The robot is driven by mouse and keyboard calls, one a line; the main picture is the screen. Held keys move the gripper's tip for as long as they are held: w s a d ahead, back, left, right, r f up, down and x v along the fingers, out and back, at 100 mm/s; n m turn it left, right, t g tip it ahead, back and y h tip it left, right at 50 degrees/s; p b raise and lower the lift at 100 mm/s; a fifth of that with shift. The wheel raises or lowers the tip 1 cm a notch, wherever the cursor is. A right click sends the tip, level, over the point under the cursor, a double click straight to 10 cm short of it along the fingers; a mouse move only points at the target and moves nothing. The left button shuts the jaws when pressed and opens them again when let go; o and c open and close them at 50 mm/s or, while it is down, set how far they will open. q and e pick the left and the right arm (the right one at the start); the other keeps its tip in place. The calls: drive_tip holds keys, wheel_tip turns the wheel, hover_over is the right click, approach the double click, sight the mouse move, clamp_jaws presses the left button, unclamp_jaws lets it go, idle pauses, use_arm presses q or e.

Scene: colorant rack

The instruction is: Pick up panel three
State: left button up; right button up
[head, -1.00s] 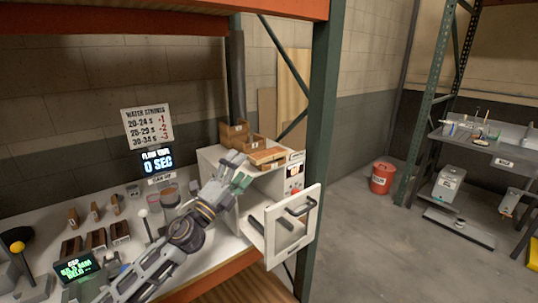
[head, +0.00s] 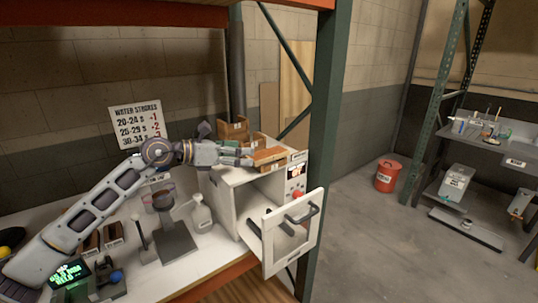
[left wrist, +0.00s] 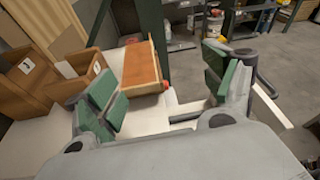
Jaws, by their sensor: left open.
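A wooden panel piece (head: 270,157) lies at the front right on top of a white cabinet. In the left wrist view this wooden piece (left wrist: 142,68) shows between and beyond the fingers, apart from them. I cannot read a three on it. My left gripper (head: 245,160) is open and empty, just left of the piece above the cabinet top; its green-padded fingers show in the left wrist view (left wrist: 163,82). My right gripper is not in view.
Other wooden pieces (head: 233,130) with number labels stand behind; two show at left in the wrist view (left wrist: 30,75). The white cabinet (head: 222,205) has its door (head: 292,232) hanging open at front. A green post (head: 322,130) rises at its right.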

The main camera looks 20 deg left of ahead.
sight(263, 153)
use_arm(q)
drive_tip(key=a+y, duration=0.1)
drive_tip(key=a, duration=0.1)
drive_tip(key=w+a+y, duration=0.1)
drive_tip(key=a, duration=0.1)
drive_tip(key=shift+w+m, duration=0.15)
drive_tip(key=shift+m, duration=0.15)
drive_tip(key=shift+d, duration=0.1)
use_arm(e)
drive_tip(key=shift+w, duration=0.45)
use_arm(q)
drive_tip(key=shift+p+x, duration=0.35)
drive_tip(key=shift+x, duration=0.5)
drive_tip(key=shift+w+d+f, duration=0.2)
drive_tip(key=shift+w+d, duration=0.25)
drive_tip(key=shift+w, duration=0.1)
drive_tip(key=shift+p+x, duration=0.65)
drive_tip(key=shift+x, duration=1.95)
drive_tip(key=shift+f, duration=0.15)
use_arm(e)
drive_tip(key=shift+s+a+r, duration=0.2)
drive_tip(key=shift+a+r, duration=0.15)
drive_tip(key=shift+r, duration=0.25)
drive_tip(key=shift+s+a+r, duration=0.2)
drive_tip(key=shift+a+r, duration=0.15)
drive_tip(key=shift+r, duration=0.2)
use_arm(q)
drive_tip(key=shift+d, duration=0.1)
